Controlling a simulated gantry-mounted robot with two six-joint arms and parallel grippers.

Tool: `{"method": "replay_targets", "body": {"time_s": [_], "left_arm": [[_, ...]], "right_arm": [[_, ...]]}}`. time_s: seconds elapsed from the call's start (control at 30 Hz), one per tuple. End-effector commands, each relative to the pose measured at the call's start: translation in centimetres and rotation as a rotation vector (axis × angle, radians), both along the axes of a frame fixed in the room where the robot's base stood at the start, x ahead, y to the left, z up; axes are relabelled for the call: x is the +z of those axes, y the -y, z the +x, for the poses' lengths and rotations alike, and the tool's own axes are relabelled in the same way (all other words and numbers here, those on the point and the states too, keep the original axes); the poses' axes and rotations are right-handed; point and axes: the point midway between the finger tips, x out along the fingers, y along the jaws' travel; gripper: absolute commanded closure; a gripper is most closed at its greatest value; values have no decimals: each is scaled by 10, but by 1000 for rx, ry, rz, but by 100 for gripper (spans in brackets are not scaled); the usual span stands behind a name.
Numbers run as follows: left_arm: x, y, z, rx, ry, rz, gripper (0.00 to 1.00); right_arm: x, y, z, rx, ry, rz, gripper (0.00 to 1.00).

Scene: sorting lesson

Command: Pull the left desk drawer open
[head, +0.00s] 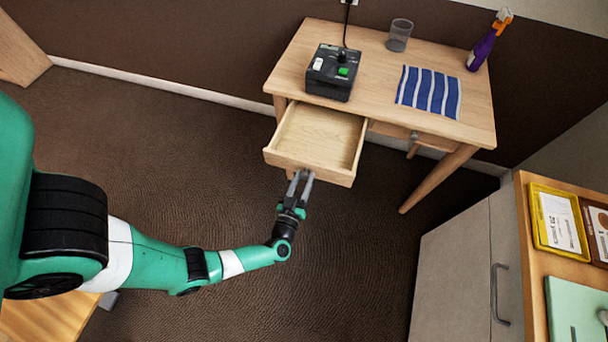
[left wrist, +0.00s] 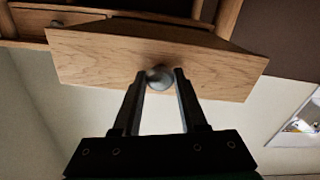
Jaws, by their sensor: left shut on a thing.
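The left desk drawer (head: 316,137) is pulled well out from the wooden desk (head: 374,107) in the head view, and its inside looks empty. My left gripper (head: 301,178) is at the middle of the drawer's front. In the left wrist view the drawer front (left wrist: 110,62) shows close ahead, with its round grey knob (left wrist: 159,77) between the two fingers of my left gripper (left wrist: 160,82). The left gripper is shut on this knob. The right drawer (head: 420,137) is closed, partly in shadow. My right gripper is not in view.
A cabinet (head: 464,262) stands at lower right. The floor before the drawer is clear.

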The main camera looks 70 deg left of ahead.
Motion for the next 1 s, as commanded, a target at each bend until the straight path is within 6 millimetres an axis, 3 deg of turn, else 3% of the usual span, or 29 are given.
{"method": "replay_targets", "body": {"time_s": [0.43, 0.47, 0.6, 0.63, 1.0], "left_arm": [[-2, 2, -2, -1, -2, -3, 100], [-2, 2, -2, -1, -2, -3, 56], [-1, 2, -2, -1, -2, -3, 31], [-1, 2, -2, -1, -2, -2, 28], [0, 6, -4, -2, -2, -2, 28]], "right_arm": [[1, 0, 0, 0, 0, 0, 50], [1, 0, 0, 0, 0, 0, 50], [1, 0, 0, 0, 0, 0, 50], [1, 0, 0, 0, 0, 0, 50], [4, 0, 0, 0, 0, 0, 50]]}}
